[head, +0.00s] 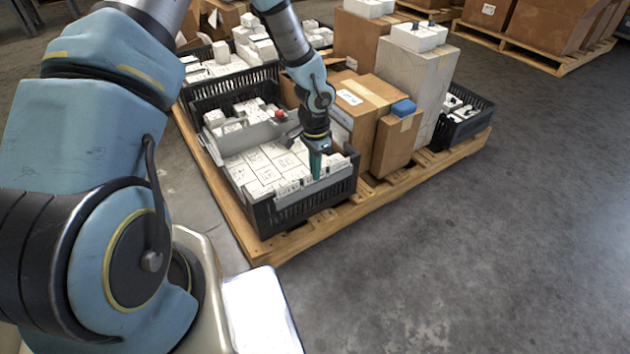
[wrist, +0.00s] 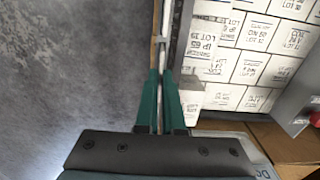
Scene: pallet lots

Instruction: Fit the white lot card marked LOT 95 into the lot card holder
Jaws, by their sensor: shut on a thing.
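My gripper (head: 316,172) points down at the front wall of the black crate (head: 300,208) in the head view. In the wrist view its green fingers (wrist: 160,80) are closed together on a thin white piece (wrist: 163,45), seen nearly edge-on, which I take to be the lot card. It lies just outside the crate's dark wall (wrist: 180,35). A pale marked strip (head: 288,188) shows at the crate's front, left of the fingers; its print is too small to read surely. The holder is not clearly distinguishable, and I cannot tell whether the card touches it.
White printed boxes (wrist: 250,65) fill the crate beside the fingers. Cardboard boxes (head: 372,105) stand right of the crate on the wooden pallet (head: 385,190). A blue item (head: 403,107) sits on a smaller box. The grey floor (head: 480,240) at the right is clear.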

